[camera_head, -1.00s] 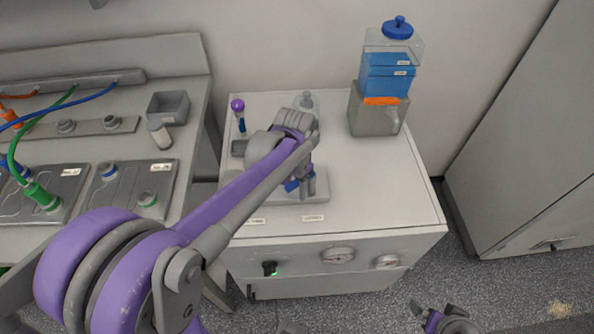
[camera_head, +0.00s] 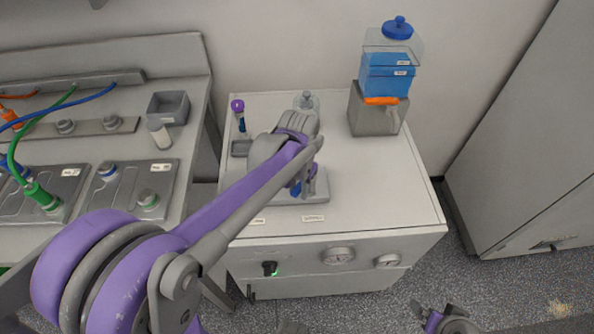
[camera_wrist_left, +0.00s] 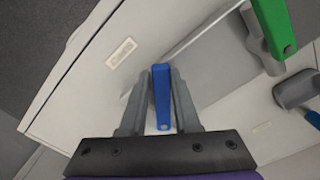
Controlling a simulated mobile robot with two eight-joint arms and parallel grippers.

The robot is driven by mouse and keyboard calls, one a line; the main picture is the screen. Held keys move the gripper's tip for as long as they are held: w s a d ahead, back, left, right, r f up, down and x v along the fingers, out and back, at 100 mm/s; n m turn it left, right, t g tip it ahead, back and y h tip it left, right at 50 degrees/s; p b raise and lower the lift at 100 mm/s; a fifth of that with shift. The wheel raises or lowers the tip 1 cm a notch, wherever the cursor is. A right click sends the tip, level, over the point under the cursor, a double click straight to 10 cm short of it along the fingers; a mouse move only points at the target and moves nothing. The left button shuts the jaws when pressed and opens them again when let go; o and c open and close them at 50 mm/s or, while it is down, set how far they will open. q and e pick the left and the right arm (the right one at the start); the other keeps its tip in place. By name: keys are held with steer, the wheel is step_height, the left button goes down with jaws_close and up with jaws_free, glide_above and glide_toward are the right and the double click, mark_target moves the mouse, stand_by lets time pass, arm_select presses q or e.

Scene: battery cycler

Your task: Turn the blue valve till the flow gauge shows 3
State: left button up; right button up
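The blue valve handle (camera_wrist_left: 161,97) is a flat lever between the two fingers of my left gripper (camera_wrist_left: 161,75) in the left wrist view. The fingertips sit close against both its sides, so the gripper looks shut on it. In the head view my left gripper (camera_head: 308,186) is over the grey valve base (camera_head: 312,198) on the white cabinet top, and bits of blue (camera_head: 296,188) show beside the fingers. Two round gauges (camera_head: 338,256) (camera_head: 388,261) are on the cabinet front; their readings are too small to tell. My right gripper (camera_head: 446,320) is at the bottom edge.
A green handle (camera_wrist_left: 273,25) is close by in the left wrist view. A blue tank on a grey stand (camera_head: 372,117) is at the back right of the cabinet. A purple-capped tube (camera_head: 239,115) is at the back left. The cabinet's right side (camera_head: 385,195) is clear.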

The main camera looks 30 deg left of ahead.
mark_target(298, 189)
arm_select(q)
steer(key=shift+o, duration=0.4)
steer(key=shift+r, duration=0.1)
step_height(298, 189, up, 8)
steer(key=p, duration=0.5)
arm_select(e)
step_height(298, 189, up, 6)
steer(key=w, duration=0.1)
steer(key=shift+w, duration=0.4)
steer(key=shift+s+r, duration=0.1)
arm_select(q)
steer(key=shift+s, duration=0.1)
steer(key=s+d+t, duration=0.2)
steer(key=s, duration=0.4)
steer(key=s+d+f+n+t, duration=0.1)
steer(key=s+d+t, duration=0.1)
steer(key=s, duration=0.4)
steer(key=shift+s+f+t, duration=0.15)
steer(key=shift+s+t, duration=0.25)
steer(key=shift+t, duration=0.4)
